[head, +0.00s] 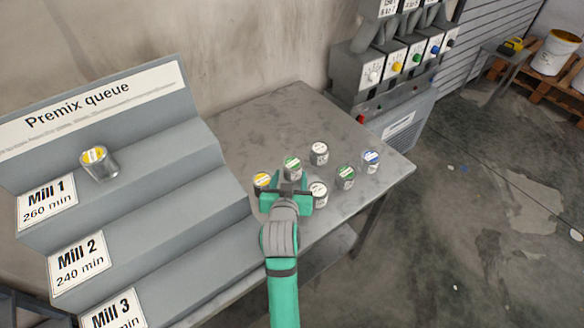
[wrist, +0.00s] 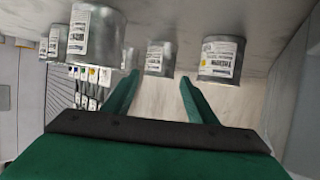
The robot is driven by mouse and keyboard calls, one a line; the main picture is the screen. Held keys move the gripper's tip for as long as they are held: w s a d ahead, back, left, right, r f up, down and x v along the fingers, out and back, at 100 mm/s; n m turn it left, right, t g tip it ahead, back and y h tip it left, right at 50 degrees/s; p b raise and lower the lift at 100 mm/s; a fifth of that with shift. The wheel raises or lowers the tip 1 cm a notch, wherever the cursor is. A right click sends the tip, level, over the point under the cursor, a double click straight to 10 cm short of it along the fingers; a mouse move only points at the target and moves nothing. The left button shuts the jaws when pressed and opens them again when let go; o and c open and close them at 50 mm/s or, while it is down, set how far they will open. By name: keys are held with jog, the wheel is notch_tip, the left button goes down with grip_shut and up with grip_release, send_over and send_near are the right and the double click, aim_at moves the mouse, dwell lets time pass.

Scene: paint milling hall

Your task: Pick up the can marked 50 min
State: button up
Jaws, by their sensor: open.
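Several small metal cans stand on the grey table: a yellow-topped can (head: 263,180), a green-topped can (head: 292,165), a white-topped can (head: 319,153), a nearer white-topped can (head: 318,193), another green-topped can (head: 345,176) and a blue-topped can (head: 371,160). Their markings are too small to read, so I cannot tell which says 50 min. My gripper (head: 290,182) is open and empty among the left cans. In the wrist view its fingers (wrist: 160,82) spread apart, with a labelled can (wrist: 160,58) beyond the gap and a larger can (wrist: 222,60) to the right.
A stepped grey rack (head: 190,190) marked "Premix queue" stands at left. Another yellow-topped can (head: 103,166) sits on its Mill 1 step. A dispenser machine (head: 385,75) stands behind the table (head: 245,125). The table's back left is clear.

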aim_at(292, 171)
jog(key=shift+x, duration=2.95)
jog(key=c, duration=0.8)
